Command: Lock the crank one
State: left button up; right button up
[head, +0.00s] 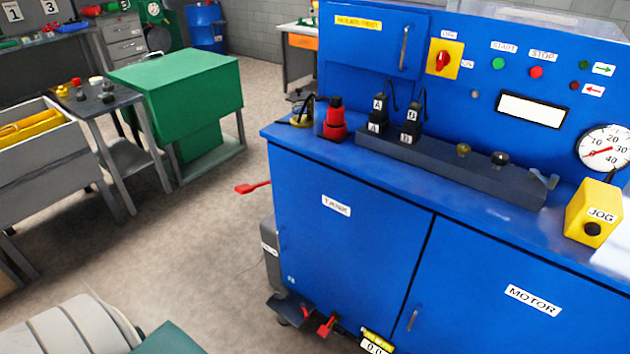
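I see nothing labelled as a crank, and I cannot tell which part the task means. A red lever (253,187) sticks out from the left side of the blue machine (345,255). A red and black piece (335,121) stands upright on the machine's ledge. Black plugs marked A (377,114) and B (411,121) stand in a dark rail. Neither gripper is in view.
Red pedal-like parts (326,325) lie low at the machine's foot. A yellow JOG box (593,212) stands on the ledge at right. A green-topped stand (178,90) and small grey table (105,103) stand at left. The floor (190,230) between is open.

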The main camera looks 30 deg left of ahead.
aim_at(302, 305)
jog(key=u, duration=1.15)
jog(key=j+z, duration=0.1)
